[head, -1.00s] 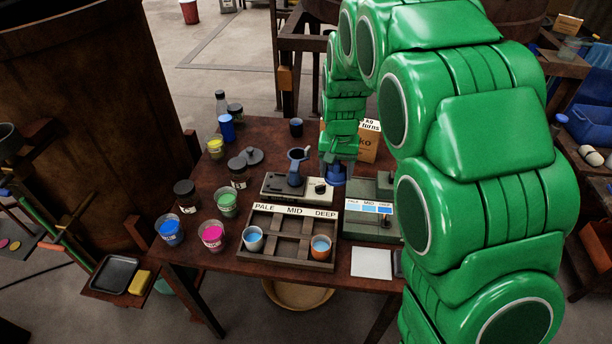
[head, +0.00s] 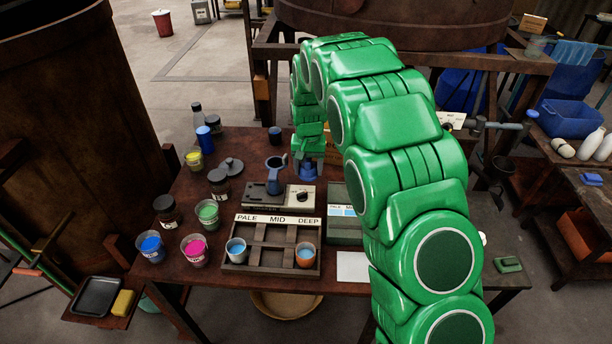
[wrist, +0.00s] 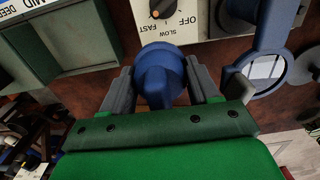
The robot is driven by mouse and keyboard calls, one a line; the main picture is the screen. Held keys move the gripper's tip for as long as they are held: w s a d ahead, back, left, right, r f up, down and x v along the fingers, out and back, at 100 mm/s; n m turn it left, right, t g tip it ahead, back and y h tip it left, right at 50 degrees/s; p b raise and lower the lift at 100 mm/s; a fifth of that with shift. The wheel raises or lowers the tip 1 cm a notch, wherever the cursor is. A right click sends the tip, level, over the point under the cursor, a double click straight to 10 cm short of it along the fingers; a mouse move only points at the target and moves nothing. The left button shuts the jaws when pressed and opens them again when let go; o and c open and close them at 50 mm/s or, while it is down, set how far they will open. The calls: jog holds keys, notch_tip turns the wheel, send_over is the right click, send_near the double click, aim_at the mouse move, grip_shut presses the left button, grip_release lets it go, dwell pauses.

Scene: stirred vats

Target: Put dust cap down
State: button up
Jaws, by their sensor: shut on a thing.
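My gripper (wrist: 160,75) is shut on the blue dust cap (wrist: 158,80), a round cap with a narrower knob between the two grey fingers. In the head view the cap (head: 309,178) is low over the table, just right of the stirrer unit. My green arm hides part of that area. I cannot tell whether the cap touches the table. The stirrer unit (head: 299,197) has a speed dial (wrist: 163,10) and a blue-grey upright holder with a ring (head: 275,164). In the wrist view the dial is just beyond the cap, and the ring (wrist: 258,66) is at right.
In front is a PALE/MID/DEEP rack (head: 271,267) with two cups. A grey-green box with blue swatches (head: 343,226) is at right. Paint cups, jars and a dark knobbed lid (head: 231,166) fill the left. A white sheet (head: 353,266) lies at the front edge.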

aim_at(306, 183)
jog(key=shift+w+a+f, duration=0.25)
jog(key=shift+w+f, duration=0.55)
jog(key=shift+f, duration=0.15)
jog(key=shift+w+a+f, duration=0.2)
jog(key=shift+w+f, duration=0.6)
jog(key=shift+f, duration=1.7)
